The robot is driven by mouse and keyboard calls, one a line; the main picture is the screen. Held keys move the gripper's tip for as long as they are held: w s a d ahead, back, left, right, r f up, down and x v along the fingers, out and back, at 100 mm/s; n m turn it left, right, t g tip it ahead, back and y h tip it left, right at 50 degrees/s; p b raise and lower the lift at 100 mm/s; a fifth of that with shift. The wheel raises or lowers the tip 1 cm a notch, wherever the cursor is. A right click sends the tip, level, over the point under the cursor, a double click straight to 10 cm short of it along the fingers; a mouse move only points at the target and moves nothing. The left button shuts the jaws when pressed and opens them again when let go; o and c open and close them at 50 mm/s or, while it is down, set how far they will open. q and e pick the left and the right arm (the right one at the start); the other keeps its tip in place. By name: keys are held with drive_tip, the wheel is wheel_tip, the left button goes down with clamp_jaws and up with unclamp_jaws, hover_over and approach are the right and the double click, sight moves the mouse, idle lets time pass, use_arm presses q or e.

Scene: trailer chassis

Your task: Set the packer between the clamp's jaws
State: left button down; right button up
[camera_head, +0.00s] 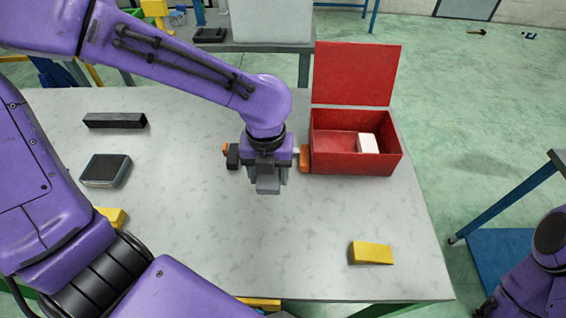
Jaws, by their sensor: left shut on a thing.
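My left gripper (267,186) points down over the middle of the table, just left of the red box. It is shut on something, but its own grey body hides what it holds. A black block with a bit of orange (232,157) shows on its left side and an orange piece (304,158) on its right; these may be parts of the clamp. I cannot tell whether they touch the gripper. I cannot pick out the packer for certain; a yellow wedge-shaped block (371,253) lies at the table's front right. My right gripper is out of view.
The open red box (340,163) holds a white block (368,143). A black bar (114,120), a dark grey block (106,170) and another yellow piece (112,216) lie at the left. The table (290,235) is clear in front of my gripper.

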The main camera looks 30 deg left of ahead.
use_arm(q)
drive_tip(key=shift+w, duration=0.1)
drive_tip(key=w+f+b, duration=0.1)
drive_tip(key=w+b, duration=0.1)
drive_tip(key=w+a+f+b, duration=0.1)
drive_tip(key=b, duration=0.1)
drive_tip(key=shift+w+a+f, duration=0.1)
drive_tip(key=shift+w+f, duration=0.1)
drive_tip(key=shift+w, duration=0.15)
drive_tip(key=w+a+f, duration=0.1)
drive_tip(key=w+f, duration=0.1)
drive_tip(key=w, duration=0.1)
drive_tip(key=w+f+p, duration=0.1)
drive_tip(key=w+f, duration=0.1)
drive_tip(key=w, duration=0.1)
drive_tip(key=w+a+f+p, duration=0.1)
drive_tip(key=w+f, duration=0.1)
drive_tip(key=shift+w+a+f, duration=0.15)
drive_tip(key=shift+w+a, duration=0.15)
drive_tip(key=shift+w, duration=0.1)
drive_tip(key=f+p, duration=0.1)
drive_tip(key=w+f+p, duration=0.1)
drive_tip(key=shift+a+f, duration=0.1)
drive_tip(key=shift+f, duration=0.25)
drive_tip(key=shift+f+p, duration=0.35)
drive_tip(key=shift+f, duration=0.25)
drive_tip(key=shift+s, duration=0.1)
